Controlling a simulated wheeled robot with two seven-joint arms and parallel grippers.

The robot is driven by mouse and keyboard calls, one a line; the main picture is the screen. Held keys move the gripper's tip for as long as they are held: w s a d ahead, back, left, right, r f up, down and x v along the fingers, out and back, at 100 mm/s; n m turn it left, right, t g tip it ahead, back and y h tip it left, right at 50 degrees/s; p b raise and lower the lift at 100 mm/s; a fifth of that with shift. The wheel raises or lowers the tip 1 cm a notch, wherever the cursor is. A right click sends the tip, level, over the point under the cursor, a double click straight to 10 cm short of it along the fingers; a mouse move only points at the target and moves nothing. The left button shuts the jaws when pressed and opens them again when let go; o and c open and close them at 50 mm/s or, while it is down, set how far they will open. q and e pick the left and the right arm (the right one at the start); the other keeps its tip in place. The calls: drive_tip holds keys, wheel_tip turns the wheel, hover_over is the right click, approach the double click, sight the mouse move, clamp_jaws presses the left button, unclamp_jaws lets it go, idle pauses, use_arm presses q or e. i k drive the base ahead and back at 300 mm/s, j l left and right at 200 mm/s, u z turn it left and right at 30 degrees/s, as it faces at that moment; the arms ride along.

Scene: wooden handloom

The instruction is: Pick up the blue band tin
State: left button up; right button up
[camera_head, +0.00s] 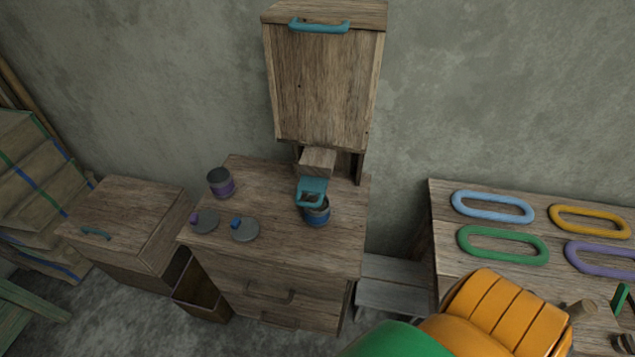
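The blue band tin (317,214) stands upright on the wooden cabinet top, towards its right side. It is a dark grey tin with a blue band. A teal handle (312,188) on a wooden block (318,160) sits just above it and hides part of its rim. I cannot tell whether the handle touches the tin. Neither of my grippers is in view.
A purple band tin (221,182) stands at the back left of the cabinet top (270,190). Grey lids with a purple knob (204,221) and a blue knob (244,230) lie in front. A tall wooden box (322,85) rises behind.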

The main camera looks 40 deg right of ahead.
sight(318, 217)
drive_tip(key=z, duration=1.15)
